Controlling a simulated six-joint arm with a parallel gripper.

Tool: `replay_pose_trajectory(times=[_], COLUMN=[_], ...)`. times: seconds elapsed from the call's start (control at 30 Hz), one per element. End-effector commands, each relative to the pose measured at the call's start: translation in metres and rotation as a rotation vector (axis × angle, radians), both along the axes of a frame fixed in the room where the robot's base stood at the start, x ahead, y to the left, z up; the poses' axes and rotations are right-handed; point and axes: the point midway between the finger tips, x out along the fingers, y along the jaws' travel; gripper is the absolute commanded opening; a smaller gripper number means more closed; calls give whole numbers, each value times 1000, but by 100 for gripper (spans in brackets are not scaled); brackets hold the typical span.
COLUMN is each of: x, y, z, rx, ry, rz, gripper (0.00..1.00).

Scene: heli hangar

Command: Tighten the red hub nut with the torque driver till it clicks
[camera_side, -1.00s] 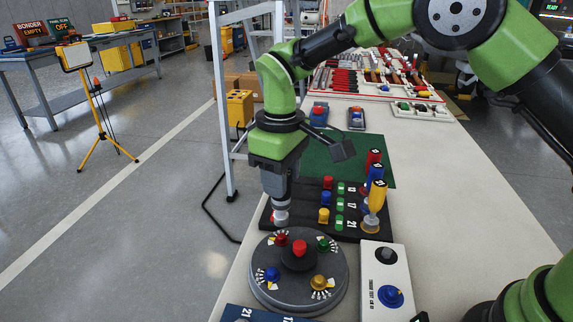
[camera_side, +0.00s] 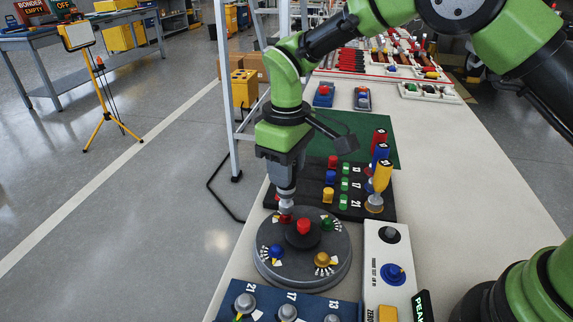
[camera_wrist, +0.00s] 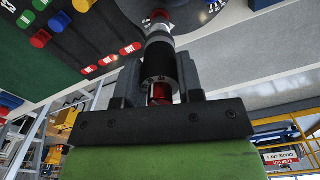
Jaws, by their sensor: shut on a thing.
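The round grey hub plate (camera_side: 268,262) carries a red nut (camera_side: 286,219) at its back left, a larger red-topped centre knob (camera_side: 304,226), and blue, yellow and green nuts. My gripper (camera_side: 287,180) is shut on a driver, pointing down. Its pale tip (camera_side: 285,203) is at the red nut; the side view does not show clearly how far it is seated. In the wrist view the driver's black collar (camera_wrist: 160,60) sits between the jaws of my gripper (camera_wrist: 158,82), with red showing below it. Something red (camera_wrist: 160,16) shows at the driver's far end.
A dark rack (camera_side: 352,213) behind the plate has coloured pegs and upright red (camera_side: 380,138), blue (camera_side: 380,153) and yellow (camera_side: 382,176) drivers. A white test box (camera_side: 375,258) stands right of the plate; a blue dial panel (camera_side: 262,290) lies in front.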

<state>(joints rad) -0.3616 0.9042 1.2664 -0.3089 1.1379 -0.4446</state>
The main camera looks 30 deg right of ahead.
Motion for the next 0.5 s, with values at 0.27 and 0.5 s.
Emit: replay_pose_trajectory(times=[0.27,0.5], x=[0,0], y=[0,0], z=[-1,-5], rx=[0,0], ry=[-1,0], rz=[0,0], gripper=[12,12])
